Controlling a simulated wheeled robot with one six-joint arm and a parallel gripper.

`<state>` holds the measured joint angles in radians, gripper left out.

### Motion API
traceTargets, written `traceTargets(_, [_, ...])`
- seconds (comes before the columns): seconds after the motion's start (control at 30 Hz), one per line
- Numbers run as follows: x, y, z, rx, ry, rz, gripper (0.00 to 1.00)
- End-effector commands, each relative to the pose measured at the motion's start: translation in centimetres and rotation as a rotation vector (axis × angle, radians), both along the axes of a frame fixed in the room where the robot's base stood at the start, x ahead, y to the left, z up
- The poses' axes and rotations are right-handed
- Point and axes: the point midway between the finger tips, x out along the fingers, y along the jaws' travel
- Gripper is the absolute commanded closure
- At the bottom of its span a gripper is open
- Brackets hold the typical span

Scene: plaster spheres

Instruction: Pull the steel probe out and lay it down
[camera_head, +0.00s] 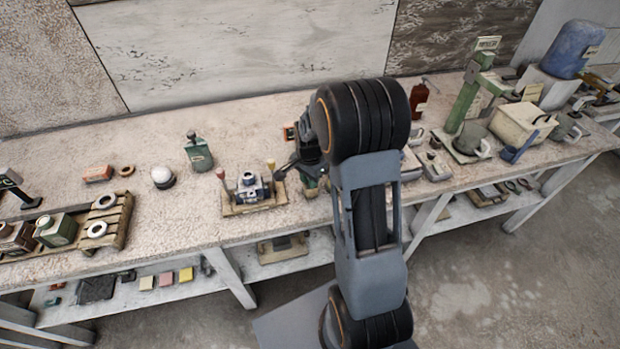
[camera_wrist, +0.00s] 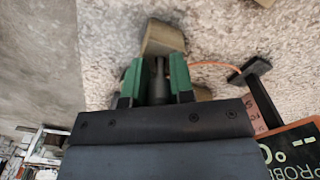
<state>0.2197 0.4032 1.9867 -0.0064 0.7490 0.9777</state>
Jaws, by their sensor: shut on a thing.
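My gripper (camera_wrist: 157,82) shows in the wrist view with its two green fingers shut on the steel probe (camera_wrist: 158,88), a grey rod between them. A wooden block (camera_wrist: 162,36) lies just beyond the fingertips. I cannot tell whether the probe's tip is still inside the block. A thin orange cable (camera_wrist: 215,64) runs right from near the fingers to a black bracket (camera_wrist: 252,70). In the head view my arm hides most of the gripper and the probe.
A dark display (camera_wrist: 295,148) marked "PROBE" stands at the lower right of the wrist view. In the head view, a wooden tray with a small device (camera_head: 250,188) is left of my arm. Bare bench (camera_head: 170,215) lies left of the tray.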

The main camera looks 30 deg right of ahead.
Motion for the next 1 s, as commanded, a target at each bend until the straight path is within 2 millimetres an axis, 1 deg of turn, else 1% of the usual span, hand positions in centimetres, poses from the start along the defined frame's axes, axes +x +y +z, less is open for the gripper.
traceTargets(0.3, [0.00,0.01,-0.75,0.000,0.000,0.000,1.00])
traceTargets(0.33, [0.00,0.00,-0.64,0.000,0.000,0.000,0.75])
traceTargets(0.6, [-0.01,0.00,-0.62,0.000,0.000,0.000,0.49])
traceTargets(1.0, [-0.01,0.00,-0.63,0.000,0.000,0.000,0.48])
